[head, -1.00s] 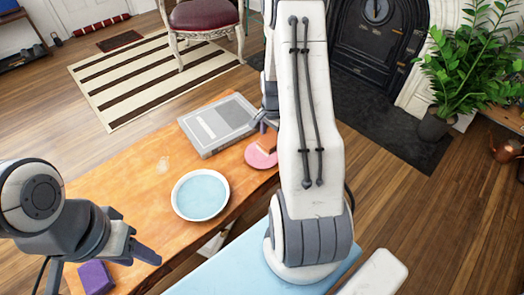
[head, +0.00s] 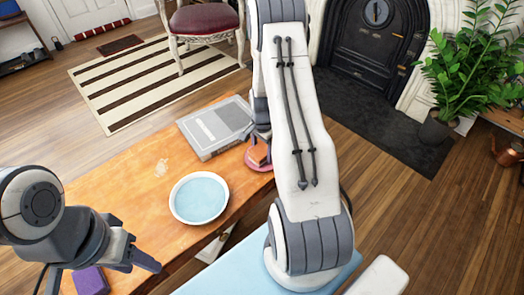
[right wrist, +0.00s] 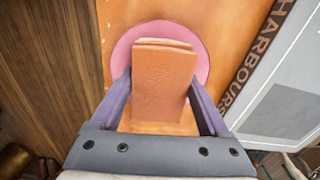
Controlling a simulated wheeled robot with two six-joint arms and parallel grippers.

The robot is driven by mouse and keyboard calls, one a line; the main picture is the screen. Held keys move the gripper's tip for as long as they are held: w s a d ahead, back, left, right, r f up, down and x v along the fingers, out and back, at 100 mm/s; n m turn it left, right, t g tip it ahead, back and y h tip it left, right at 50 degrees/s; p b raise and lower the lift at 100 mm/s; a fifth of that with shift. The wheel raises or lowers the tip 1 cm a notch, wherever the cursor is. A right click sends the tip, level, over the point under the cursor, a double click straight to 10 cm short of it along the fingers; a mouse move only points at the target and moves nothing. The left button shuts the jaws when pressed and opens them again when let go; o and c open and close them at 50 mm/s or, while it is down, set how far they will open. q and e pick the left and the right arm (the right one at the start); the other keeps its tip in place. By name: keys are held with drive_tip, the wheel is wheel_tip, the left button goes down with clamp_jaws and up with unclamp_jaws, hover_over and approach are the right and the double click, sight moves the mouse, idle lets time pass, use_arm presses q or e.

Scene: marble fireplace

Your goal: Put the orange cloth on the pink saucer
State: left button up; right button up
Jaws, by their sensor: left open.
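The orange cloth (right wrist: 163,88) is a folded, block-like piece between the two fingers of my right gripper (right wrist: 160,82), which is shut on it. In the head view the cloth (head: 259,153) appears over the pink saucer (head: 262,168), partly hidden by my right arm. In the right wrist view the saucer's pink rim (right wrist: 122,50) shows around and behind the cloth. I cannot tell whether the cloth touches the saucer. My left gripper (head: 103,281) is open at the lower left, above a purple item (head: 91,281).
A pale blue plate with a white rim (head: 200,197) and a grey book (head: 215,125) lie on the wooden table (head: 125,178). The book lies close to the saucer. A light blue surface (head: 235,278) is near the front. A plant (head: 460,75) stands at the right.

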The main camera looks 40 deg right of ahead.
sight(262, 149)
drive_tip(key=shift+o, duration=1)
wheel_tip(262, 149, up, 12)
drive_tip(key=p, duration=0.3)
drive_tip(key=s+a+r+n, duration=0.2)
drive_tip(key=a+r+n, duration=0.3)
drive_tip(key=a, duration=0.6)
drive_tip(key=s+a+r+n, duration=0.1)
drive_tip(key=a+r+n, duration=0.5)
drive_tip(key=a, duration=0.5)
drive_tip(key=s+a+r+n, duration=0.2)
drive_tip(key=s+a+n, duration=0.4)
drive_tip(key=s, duration=0.3)
drive_tip(key=s+a+r+n+y, duration=0.1)
drive_tip(key=s+a+r+n, duration=0.1)
drive_tip(key=s+a+n, duration=0.4)
drive_tip(key=s+n, duration=0.1)
drive_tip(key=s, duration=0.2)
drive_tip(key=shift+s+r, duration=0.3)
drive_tip(key=shift+r, duration=0.1)
wheel_tip(262, 149, up, 22)
drive_tip(key=p, duration=2.2)
drive_tip(key=shift+p, duration=0.35)
